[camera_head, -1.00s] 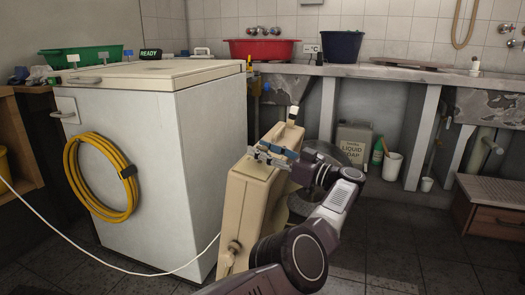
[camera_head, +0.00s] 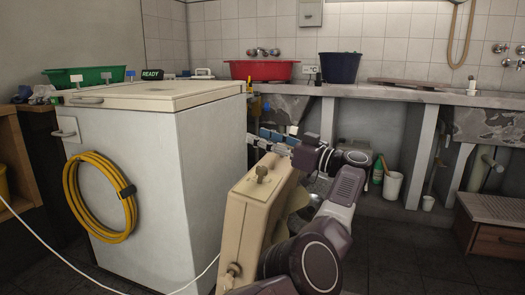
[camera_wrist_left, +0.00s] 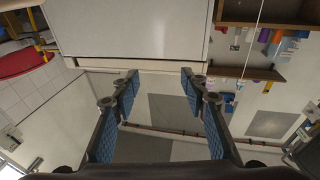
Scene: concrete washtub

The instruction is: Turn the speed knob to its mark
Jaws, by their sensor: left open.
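A beige upright machine (camera_head: 250,205) stands in front of the white chest in the head view. A small round knob (camera_head: 261,171) sits on its upper face, and a fitting (camera_head: 233,269) shows low on its front. I cannot tell whether either is the speed knob, and I see no mark. My left gripper (camera_head: 259,137) is open above and behind the top of the machine, near the chest's right side. The left wrist view shows its two blue-padded fingers (camera_wrist_left: 160,75) wide apart, with nothing between them. My right gripper is not in view.
The white chest (camera_head: 145,150) carries a coiled yellow hose (camera_head: 99,197). A READY sign (camera_head: 152,74) and a green tub (camera_head: 85,75) are by its top. A red basin (camera_head: 262,70) and a dark bucket (camera_head: 340,67) stand on the concrete counter (camera_head: 400,94). A white cable crosses the lower left.

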